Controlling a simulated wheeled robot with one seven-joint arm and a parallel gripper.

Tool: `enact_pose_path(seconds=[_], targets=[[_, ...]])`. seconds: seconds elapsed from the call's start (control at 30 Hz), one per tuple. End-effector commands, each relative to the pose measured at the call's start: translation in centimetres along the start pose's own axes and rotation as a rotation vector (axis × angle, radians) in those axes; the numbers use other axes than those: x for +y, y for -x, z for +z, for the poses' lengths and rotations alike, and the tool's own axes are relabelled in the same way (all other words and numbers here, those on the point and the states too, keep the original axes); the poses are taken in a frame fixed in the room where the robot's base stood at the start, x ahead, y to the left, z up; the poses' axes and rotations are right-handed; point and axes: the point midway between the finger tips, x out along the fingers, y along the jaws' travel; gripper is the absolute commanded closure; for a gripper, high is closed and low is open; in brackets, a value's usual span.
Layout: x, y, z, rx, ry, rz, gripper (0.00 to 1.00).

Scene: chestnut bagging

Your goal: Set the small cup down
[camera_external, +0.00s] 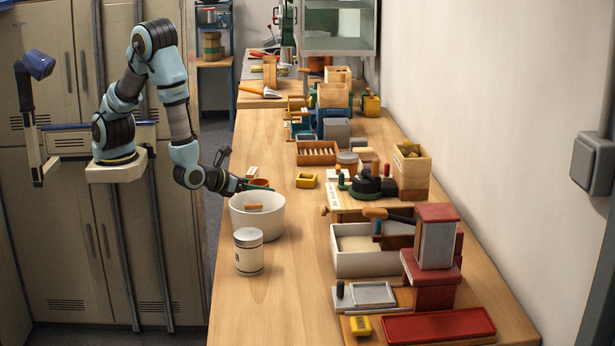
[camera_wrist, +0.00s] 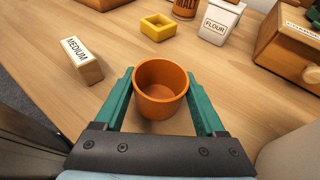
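The small cup is orange-brown, round and open at the top; in the wrist view the small cup (camera_wrist: 160,103) is upright between the two green fingers. My gripper (camera_wrist: 158,85) has a finger against each side of it, and the cup looks empty.
The white bowl (camera_external: 258,222) and a white lidded jar (camera_external: 248,254) stand nearer the camera. A block marked MEDIUM (camera_wrist: 82,60) lies left of the cup. A yellow square tray (camera_wrist: 158,27) and a FLOUR container (camera_wrist: 218,24) are beyond. Bare wood lies between.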

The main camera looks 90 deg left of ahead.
Motion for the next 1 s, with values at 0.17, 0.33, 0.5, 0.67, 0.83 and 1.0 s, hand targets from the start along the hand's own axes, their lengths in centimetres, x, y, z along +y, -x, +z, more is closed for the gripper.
enact_pose_path(seconds=[0.17, 0.33, 0.5, 0.67, 0.83, 1.0], targets=[[0.0, 0.0, 0.0, 0.001, 0.0, 0.0, 0.09], [0.0, 0.0, 0.0, 0.001, 0.0, 0.0, 0.0], [0.0, 0.1, 0.1, 0.001, 0.0, 0.0, 0.0], [-0.2, 1.2, 0.2, 0.002, 0.0, -0.004, 0.0], [-0.2, 4.7, 0.2, 0.001, 0.001, -0.007, 0.0], [-0.2, 8.3, 0.2, 0.001, 0.001, -0.006, 0.0]])
